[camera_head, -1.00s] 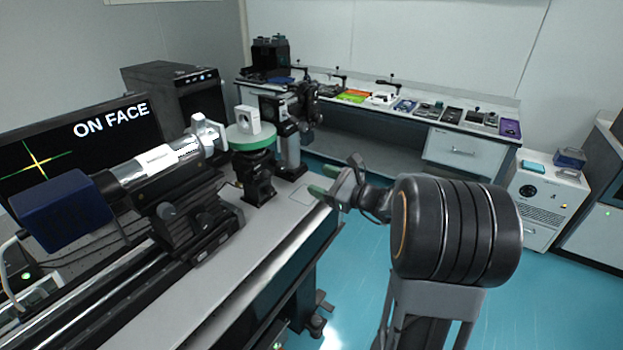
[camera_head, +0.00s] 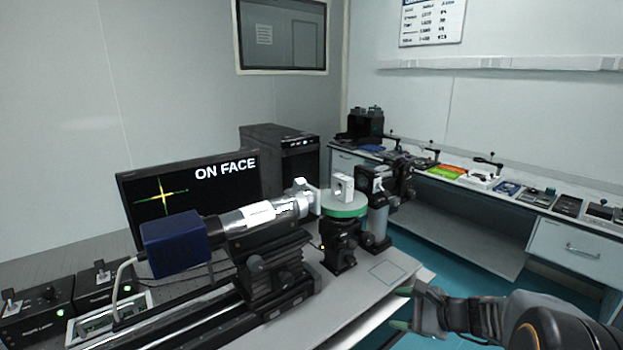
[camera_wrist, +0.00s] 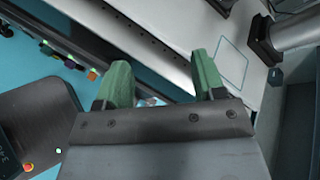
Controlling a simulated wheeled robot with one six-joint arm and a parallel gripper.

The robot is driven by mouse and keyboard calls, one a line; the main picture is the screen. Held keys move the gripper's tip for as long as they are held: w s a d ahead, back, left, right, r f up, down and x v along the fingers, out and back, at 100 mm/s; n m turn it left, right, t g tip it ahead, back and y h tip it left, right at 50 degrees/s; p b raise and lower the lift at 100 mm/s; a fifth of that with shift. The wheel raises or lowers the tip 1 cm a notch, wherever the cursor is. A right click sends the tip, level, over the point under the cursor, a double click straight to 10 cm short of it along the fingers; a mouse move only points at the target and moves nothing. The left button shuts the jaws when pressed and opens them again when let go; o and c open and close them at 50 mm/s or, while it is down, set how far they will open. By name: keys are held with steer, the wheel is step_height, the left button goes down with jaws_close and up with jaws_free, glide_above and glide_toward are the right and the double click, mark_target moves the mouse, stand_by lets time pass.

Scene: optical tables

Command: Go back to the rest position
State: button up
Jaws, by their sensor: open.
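My gripper (camera_head: 402,307) is at the lower right of the head view, beside the right edge of the optical table (camera_head: 345,300). In the wrist view its two green-tipped fingers (camera_wrist: 162,82) are spread apart with nothing between them. Behind the fingers the wrist view shows the table's edge and the teal floor. My arm leads off to the lower right corner of the head view.
A white block (camera_head: 343,188) stands on a green round stage (camera_head: 343,204). A blue-backed tube instrument (camera_head: 178,243) lies left of it, before a monitor (camera_head: 187,193) reading "ON FACE". A side bench (camera_head: 510,196) with several devices runs along the back right.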

steer(key=s+a+f+n+g+h+p, duration=0.1)
steer(key=s+a+f+n+g+h, duration=0.15)
steer(key=s+n+g+h, duration=0.65)
steer(key=s+a+r+n+t+p, duration=0.1)
steer(key=s+r+n+t, duration=0.3)
steer(key=n, duration=0.5)
step_height(320, 180, up, 3)
steer(key=shift+s+a+f+n+t+h+p, duration=0.2)
steer(key=shift+s+a+n+t+h+p, duration=0.15)
steer(key=shift+s+a, duration=0.4)
steer(key=shift+w+a, duration=0.15)
